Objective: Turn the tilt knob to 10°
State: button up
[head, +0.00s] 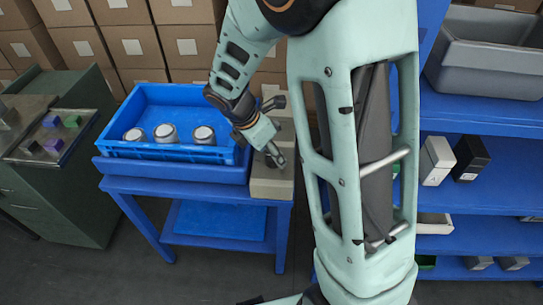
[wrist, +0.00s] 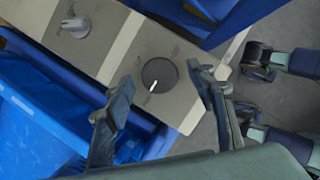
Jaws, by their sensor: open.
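In the wrist view a round dark knob (wrist: 159,75) with a white pointer mark sits on a grey-beige panel. Its mark points toward the bottom of that picture, slightly left. Small scale marks around it are too blurred to read. A second, lighter grey knob (wrist: 75,27) sits on the same panel at upper left; I cannot read any label saying which is the tilt knob. My gripper (wrist: 163,108) is open, its two fingers on either side of the dark knob's lower part in the picture, with no clear contact. In the head view my gripper (head: 277,160) is over the panel unit (head: 270,187).
A blue crate (head: 170,152) with several silver-lidded jars stands left of the panel unit on a blue table (head: 195,188). A green cabinet (head: 60,190) stands at far left. Blue shelves (head: 480,190) with boxes stand at right. Stacked cartons (head: 135,45) stand behind.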

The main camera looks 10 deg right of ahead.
jog(key=shift+w+d+f, duration=0.1)
jog(key=shift+d+f, duration=0.1)
jog(key=shift+f, duration=0.35)
jog(key=c, duration=1.2)
jog(key=shift+o, duration=0.2)
